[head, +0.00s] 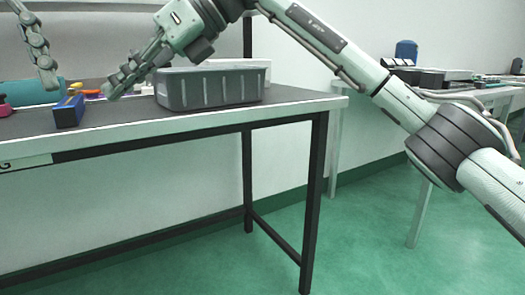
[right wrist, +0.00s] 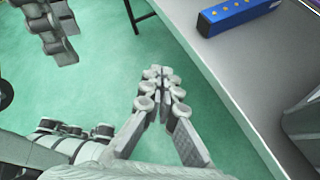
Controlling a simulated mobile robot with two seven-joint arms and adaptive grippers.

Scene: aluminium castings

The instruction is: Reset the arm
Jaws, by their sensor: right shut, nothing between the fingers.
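My right arm (head: 335,50) reaches across the head view from the right edge to the upper left. Its gripper (head: 113,87) is at the front of the workbench, left of the grey bin. In the right wrist view the right gripper's fingertips (right wrist: 160,80) are together, with nothing between them and green floor behind them. My left gripper (head: 48,78) hangs down at the upper left of the head view. It also shows at the upper left of the right wrist view (right wrist: 55,35). Its fingers overlap, so its opening is unclear.
A grey ribbed bin (head: 212,87) stands on the workbench (head: 290,97). A blue box (head: 69,112) with yellow spots lies near the front edge, left of the bin. A teal container (head: 30,92) is behind it. Another table (head: 480,91) with items stands at right. Floor in front is clear.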

